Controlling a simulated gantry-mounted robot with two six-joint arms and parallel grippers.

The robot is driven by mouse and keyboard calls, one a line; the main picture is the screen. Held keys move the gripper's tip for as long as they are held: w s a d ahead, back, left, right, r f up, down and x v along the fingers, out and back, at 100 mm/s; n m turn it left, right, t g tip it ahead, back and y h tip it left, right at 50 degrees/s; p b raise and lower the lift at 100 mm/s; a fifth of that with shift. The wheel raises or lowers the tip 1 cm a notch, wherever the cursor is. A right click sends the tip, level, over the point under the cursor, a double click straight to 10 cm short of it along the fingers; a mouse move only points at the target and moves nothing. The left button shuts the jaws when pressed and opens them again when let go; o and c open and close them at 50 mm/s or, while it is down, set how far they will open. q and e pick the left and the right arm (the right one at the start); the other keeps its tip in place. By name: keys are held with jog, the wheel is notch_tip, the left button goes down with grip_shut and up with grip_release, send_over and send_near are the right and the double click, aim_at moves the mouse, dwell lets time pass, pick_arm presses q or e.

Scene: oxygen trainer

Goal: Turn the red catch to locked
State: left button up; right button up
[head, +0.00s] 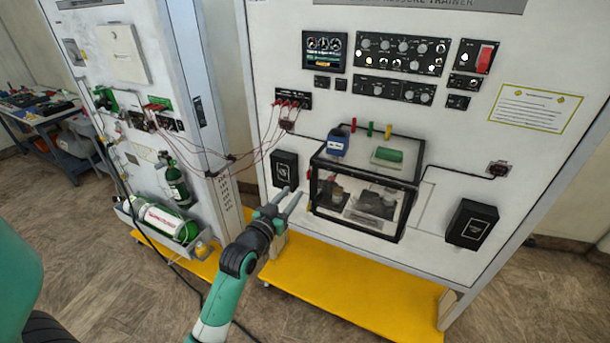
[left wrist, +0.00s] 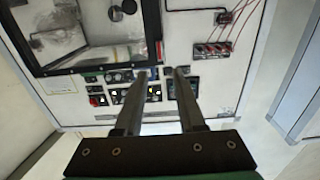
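A small red catch (head: 309,173) shows at the upper left edge of the clear, black-framed box (head: 352,230) on the trainer panel. It is too small to tell its position. My left gripper (head: 291,192) is open and empty, with its two fingers pointing up toward the panel, left of the box and below the catch. In the left wrist view the open fingers (left wrist: 161,73) stand apart with nothing between them. The black-framed box (left wrist: 60,68) lies to their upper left there, with a small reddish strip at its right edge. My right gripper is not in view.
A black box (head: 285,170) sits on the panel just above the fingers, and another (head: 472,224) at the right. Red leads (head: 270,140) hang from sockets at the left. A yellow base (head: 340,290) runs below. A second panel with green cylinders (head: 165,220) stands left.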

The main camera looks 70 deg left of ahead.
aim_at(309, 173)
pick_arm(q)
jog(key=x, duration=0.9)
jog(key=shift+a, duration=0.15)
jog(key=shift+w, duration=0.1)
grip_shut()
